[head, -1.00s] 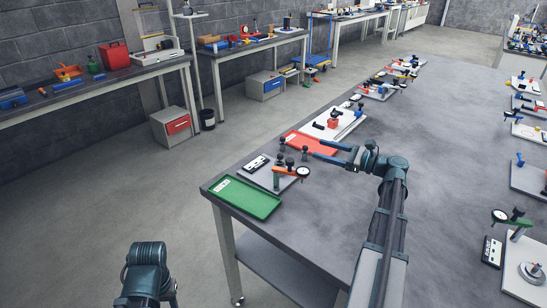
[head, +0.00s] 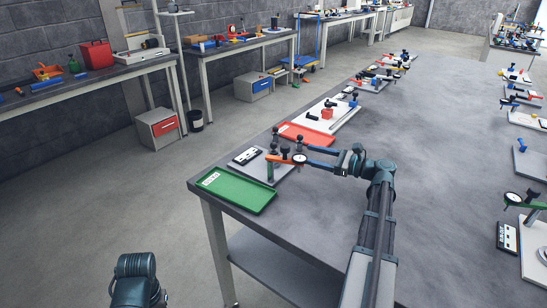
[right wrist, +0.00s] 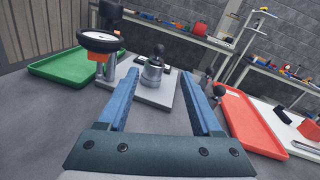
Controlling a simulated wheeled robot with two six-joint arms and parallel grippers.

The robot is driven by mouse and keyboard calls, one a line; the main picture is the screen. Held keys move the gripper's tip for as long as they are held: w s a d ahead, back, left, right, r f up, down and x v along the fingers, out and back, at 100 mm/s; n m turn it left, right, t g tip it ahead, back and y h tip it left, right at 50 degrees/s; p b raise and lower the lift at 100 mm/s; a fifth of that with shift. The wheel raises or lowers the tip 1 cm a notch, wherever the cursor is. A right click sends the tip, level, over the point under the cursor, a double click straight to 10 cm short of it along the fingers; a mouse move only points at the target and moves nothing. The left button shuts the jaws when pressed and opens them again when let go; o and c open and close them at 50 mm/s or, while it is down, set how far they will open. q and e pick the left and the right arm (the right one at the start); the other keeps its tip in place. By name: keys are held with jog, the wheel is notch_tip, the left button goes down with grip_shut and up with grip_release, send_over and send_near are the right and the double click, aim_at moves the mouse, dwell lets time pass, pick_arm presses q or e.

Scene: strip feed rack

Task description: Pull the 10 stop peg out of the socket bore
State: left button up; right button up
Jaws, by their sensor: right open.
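A peg with a black ball knob (right wrist: 158,50) stands upright in a round metal socket (right wrist: 152,74) on a grey plate (right wrist: 165,94). I cannot read a number on it. My right gripper (right wrist: 160,76) is open, and in the right wrist view the socket and peg show between its two blue fingers, farther out and apart from them. In the head view the right gripper (head: 308,156) is beside the grey fixture plate (head: 284,171), close to the dial gauge (head: 299,158). My left arm shows at the bottom left, but its gripper is out of view.
The dial gauge (right wrist: 98,40) on its orange holder stands just left of the fingers. Another black knob (right wrist: 219,89) is close to the right finger. A green tray (head: 236,190) and a red tray (head: 306,135) flank the fixture.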

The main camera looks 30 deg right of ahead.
aim_at(273, 149)
jog(key=x, duration=1.4)
jog(key=shift+s, duration=0.1)
grip_shut()
